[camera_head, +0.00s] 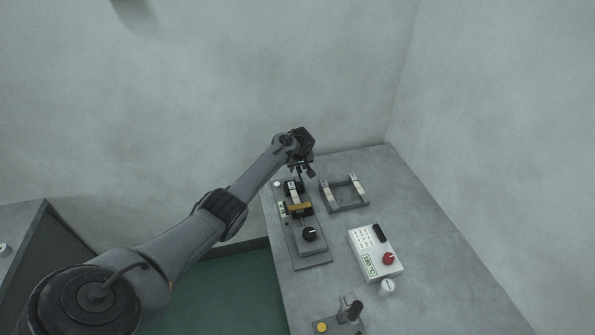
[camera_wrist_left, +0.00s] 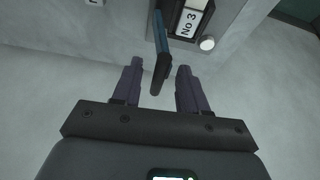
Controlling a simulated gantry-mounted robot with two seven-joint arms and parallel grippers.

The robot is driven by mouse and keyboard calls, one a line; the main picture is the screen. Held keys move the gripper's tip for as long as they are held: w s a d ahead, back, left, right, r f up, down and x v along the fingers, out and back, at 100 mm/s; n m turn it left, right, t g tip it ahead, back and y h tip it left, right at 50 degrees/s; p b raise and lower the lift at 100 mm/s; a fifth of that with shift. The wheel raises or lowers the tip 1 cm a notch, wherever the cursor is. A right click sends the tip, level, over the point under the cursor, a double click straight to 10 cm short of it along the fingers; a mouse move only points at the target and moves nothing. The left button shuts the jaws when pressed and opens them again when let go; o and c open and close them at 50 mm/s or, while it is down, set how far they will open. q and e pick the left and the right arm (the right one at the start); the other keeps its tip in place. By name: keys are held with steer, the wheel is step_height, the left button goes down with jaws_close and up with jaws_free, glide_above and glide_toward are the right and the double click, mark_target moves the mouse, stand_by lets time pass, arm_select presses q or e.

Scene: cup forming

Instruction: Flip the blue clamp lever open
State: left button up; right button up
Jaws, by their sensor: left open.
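The blue clamp lever (camera_wrist_left: 162,42) shows in the left wrist view, hanging from a grey fixture marked "No 3" (camera_wrist_left: 190,22). Its dark lower end lies in the gap between my left gripper's fingertips, as seen from the wrist. I cannot tell whether either finger touches it. My left gripper (camera_wrist_left: 158,72) is open. In the head view my left gripper (camera_head: 306,173) is over the far end of the long fixture (camera_head: 312,256) on the table. The lever is too small and too covered there to make out clearly. My right gripper is not in view.
A grey frame (camera_head: 347,207) stands right of the fixture. A white control box (camera_head: 362,240) with a red knob (camera_head: 389,259) and a small white cup-like piece (camera_head: 387,288) stand nearer. A device with a yellow button (camera_head: 321,327) is at the front. The table's right side (camera_head: 440,270) is clear.

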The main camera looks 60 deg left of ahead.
arm_select(q)
steer(key=shift+b+x, duration=0.35)
steer(key=shift+x, duration=0.7)
jaws_close()
